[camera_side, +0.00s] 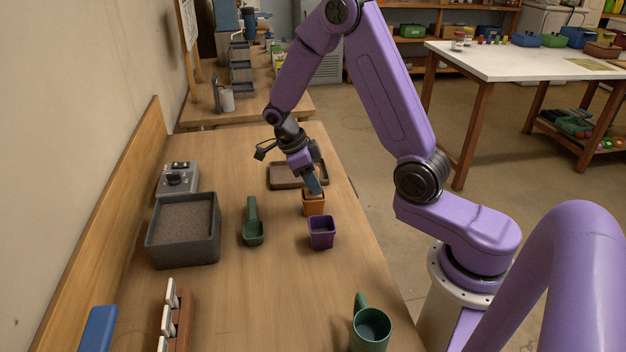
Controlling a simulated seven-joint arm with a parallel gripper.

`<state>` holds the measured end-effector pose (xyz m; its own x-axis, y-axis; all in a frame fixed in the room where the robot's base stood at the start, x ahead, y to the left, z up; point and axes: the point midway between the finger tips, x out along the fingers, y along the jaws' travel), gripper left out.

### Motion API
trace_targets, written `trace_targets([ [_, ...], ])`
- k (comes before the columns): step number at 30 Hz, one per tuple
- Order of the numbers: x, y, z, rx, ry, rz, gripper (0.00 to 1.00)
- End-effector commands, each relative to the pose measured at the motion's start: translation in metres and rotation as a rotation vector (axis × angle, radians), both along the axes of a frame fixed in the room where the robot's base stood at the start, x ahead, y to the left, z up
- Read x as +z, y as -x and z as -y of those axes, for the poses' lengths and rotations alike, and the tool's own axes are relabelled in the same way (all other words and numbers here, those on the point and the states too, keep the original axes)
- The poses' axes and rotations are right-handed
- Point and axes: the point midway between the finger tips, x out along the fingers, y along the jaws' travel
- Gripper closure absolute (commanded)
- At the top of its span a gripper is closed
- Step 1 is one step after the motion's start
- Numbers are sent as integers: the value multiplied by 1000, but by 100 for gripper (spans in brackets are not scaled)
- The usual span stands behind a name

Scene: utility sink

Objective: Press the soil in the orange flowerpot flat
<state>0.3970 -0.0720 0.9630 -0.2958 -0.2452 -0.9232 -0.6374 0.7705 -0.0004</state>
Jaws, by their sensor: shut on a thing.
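The orange flowerpot (313,208) stands upright on the wooden bench, in front of a brown tray. My gripper (308,171) is above the pot, pointing down and slightly right. It is shut on a blue-grey tool (314,185). The tool's lower end is at the pot's mouth and hides much of the opening. I cannot tell whether it touches the soil, and the soil surface inside the pot is too small and covered to judge.
A purple pot (321,233) stands just in front of the orange one. A green scoop (252,228) and a grey soil bin (186,250) are to the left. The brown tray (284,184) lies behind. A green mug (370,331) stands near the front. The middle foreground is clear.

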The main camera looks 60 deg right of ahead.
Motion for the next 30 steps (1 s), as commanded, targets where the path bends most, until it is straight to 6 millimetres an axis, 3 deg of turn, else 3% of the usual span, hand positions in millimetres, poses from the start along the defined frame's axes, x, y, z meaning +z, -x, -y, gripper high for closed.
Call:
trace_targets([
  [10,1,0,0,0,-1,0,98],
  [30,47,0,0,-1,0,2,98],
])
